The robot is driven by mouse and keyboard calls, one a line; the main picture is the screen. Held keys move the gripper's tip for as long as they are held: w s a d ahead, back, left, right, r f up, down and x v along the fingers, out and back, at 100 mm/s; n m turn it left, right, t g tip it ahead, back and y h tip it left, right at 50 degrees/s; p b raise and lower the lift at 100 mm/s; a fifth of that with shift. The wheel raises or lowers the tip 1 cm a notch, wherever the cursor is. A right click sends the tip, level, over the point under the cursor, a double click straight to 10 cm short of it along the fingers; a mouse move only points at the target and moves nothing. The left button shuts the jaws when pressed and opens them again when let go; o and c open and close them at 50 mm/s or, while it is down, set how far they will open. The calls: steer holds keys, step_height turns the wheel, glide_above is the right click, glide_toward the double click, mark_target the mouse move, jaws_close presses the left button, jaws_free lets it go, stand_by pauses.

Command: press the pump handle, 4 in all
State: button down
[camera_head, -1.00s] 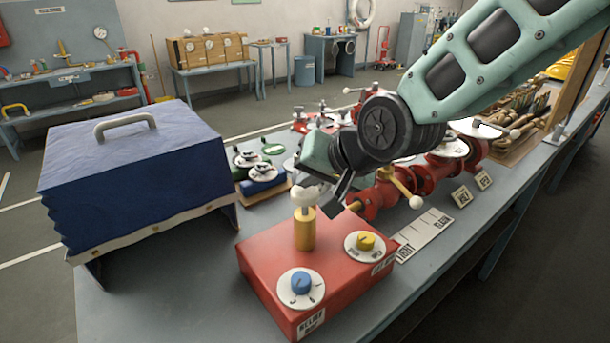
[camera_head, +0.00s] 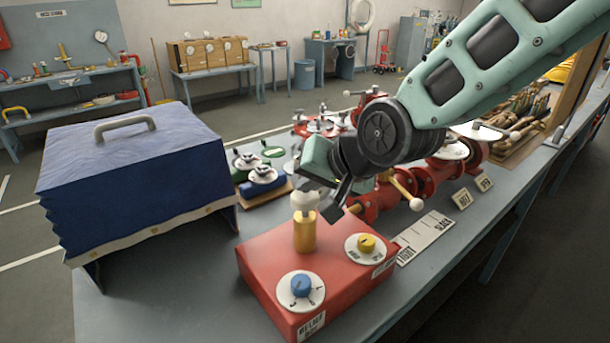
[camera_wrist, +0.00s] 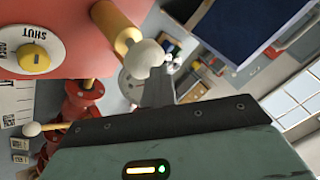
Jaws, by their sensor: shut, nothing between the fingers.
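The pump handle is a white knob (camera_head: 305,199) on top of a yellow post (camera_head: 305,236), which stands upright on a red box (camera_head: 270,262). My gripper (camera_head: 333,211) is shut and empty, with its dark fingertips just right of the knob, near its height. In the wrist view the white knob (camera_wrist: 146,54) appears right beside the tip of my gripper (camera_wrist: 158,78), with the yellow post (camera_wrist: 115,28) behind it. I cannot tell whether they touch.
The red box also carries a blue dial (camera_head: 301,287) and a yellow dial (camera_head: 366,244). Red pipework (camera_head: 430,180) with a yellow lever lies to the right. A blue covered case (camera_head: 135,170) stands left on the bench. Small valves (camera_head: 262,174) sit behind.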

steer(key=shift+r+p, duration=1.85)
steer(key=shift+r, duration=0.6)
steer(key=shift+r+p, duration=1.95)
steer(key=shift+r, duration=0.55)
step_height(320, 180, up, 4)
steer(key=p, duration=0.4)
steer(key=shift+f, duration=0.1)
steer(key=b, duration=0.8)
glide_above(309, 197)
step_height(309, 197, down, 9)
steer(key=shift+r, duration=0.1)
